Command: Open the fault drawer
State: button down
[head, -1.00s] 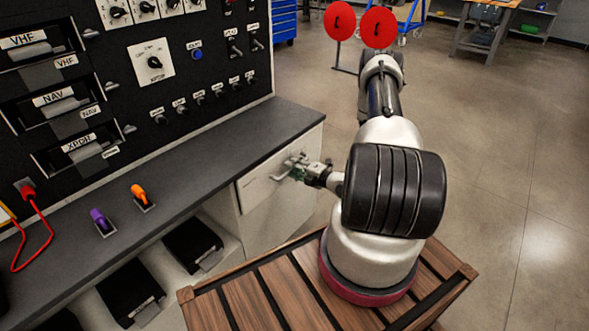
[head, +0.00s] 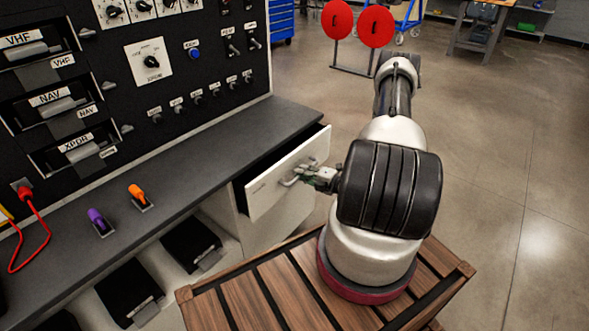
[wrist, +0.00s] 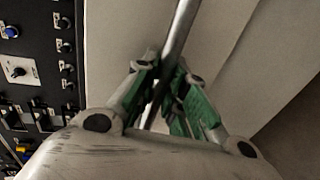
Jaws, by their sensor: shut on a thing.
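The fault drawer (head: 282,188) is a white-fronted drawer under the right end of the dark bench top, and it stands partly open. A dark gap shows between its front and the cabinet. My gripper (head: 303,175) is shut on the drawer's metal bar handle (head: 290,181). In the wrist view the green-padded fingers of my gripper (wrist: 165,92) close around the handle bar (wrist: 180,32), with the pale drawer front (wrist: 125,40) behind. The inside of the drawer is mostly hidden.
The black instrument panel (head: 110,80) stands behind the bench top (head: 185,150). Orange (head: 138,192) and purple (head: 97,217) handles sit on the bench. Black bins (head: 190,243) lie on the shelf below. Two red discs (head: 376,27) stand beyond my arm. Open floor lies to the right.

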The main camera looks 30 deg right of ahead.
jog(key=f+v, duration=0.3)
jog(key=v, duration=1.2)
jog(key=shift+s+d, duration=0.25)
jog(key=shift+s, duration=0.4)
jog(key=c, duration=1.5)
grip_release()
jog(key=shift+o, duration=0.2)
jog(key=v, duration=1.2)
jog(key=shift+r, duration=0.1)
